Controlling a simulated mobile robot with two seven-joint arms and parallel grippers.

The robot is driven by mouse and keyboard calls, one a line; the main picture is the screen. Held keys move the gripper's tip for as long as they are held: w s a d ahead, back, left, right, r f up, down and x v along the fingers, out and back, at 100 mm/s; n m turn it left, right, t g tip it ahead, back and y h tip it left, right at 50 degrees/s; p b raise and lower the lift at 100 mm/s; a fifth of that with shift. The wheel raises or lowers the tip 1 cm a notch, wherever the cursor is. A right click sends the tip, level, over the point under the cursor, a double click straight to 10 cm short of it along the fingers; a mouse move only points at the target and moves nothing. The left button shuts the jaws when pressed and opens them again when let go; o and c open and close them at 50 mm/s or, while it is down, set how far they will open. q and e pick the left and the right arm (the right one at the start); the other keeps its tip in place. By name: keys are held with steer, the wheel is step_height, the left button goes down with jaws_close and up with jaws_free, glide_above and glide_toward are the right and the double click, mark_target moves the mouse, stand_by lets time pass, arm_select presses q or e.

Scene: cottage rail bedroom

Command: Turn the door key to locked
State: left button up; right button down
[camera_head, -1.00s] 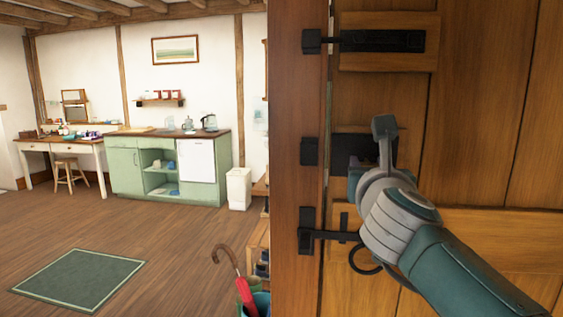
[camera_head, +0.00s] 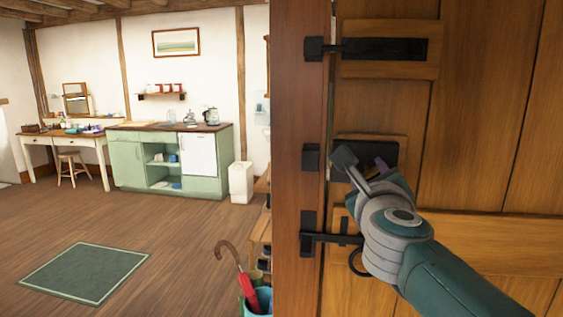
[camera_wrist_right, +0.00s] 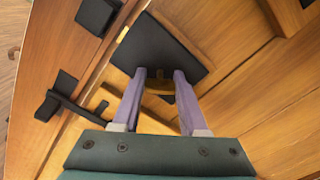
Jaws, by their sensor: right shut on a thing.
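The brass-coloured door key (camera_wrist_right: 158,88) shows between the fingers of my right gripper in the right wrist view, in front of the black lock plate (camera_wrist_right: 150,48). My right gripper (camera_wrist_right: 160,80) is shut on the key, with a finger on each side of its bow. In the head view my right gripper (camera_head: 362,168) is at the black lock plate (camera_head: 380,150) on the wooden door (camera_head: 475,120); the key is hidden there behind the fingers. The key's shaft and how far it is turned cannot be made out. My left gripper is not in view.
A black bolt (camera_head: 380,49) sits above the lock. A black latch bar (camera_head: 335,238) and ring handle (camera_head: 356,263) are just below my right wrist. The door frame (camera_head: 299,110) is close on the left. An umbrella (camera_head: 246,288) stands in a holder lower left.

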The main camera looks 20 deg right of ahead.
steer(key=n+p, duration=0.1)
steer(key=n, duration=0.2)
steer(key=shift+n, duration=0.4)
steer(key=n+p, duration=0.1)
steer(key=n, duration=0.3)
steer(key=shift+n+p, duration=0.3)
steer(key=shift+p, duration=0.1)
steer(key=n+p, duration=0.1)
steer(key=n, duration=0.3)
steer(key=n+p, duration=0.1)
steer(key=n, duration=0.4)
steer(key=n+p, duration=0.1)
steer(key=n, duration=1)
steer(key=shift+p, duration=0.4)
steer(key=shift+f+n, duration=0.1)
steer(key=shift+n, duration=0.3)
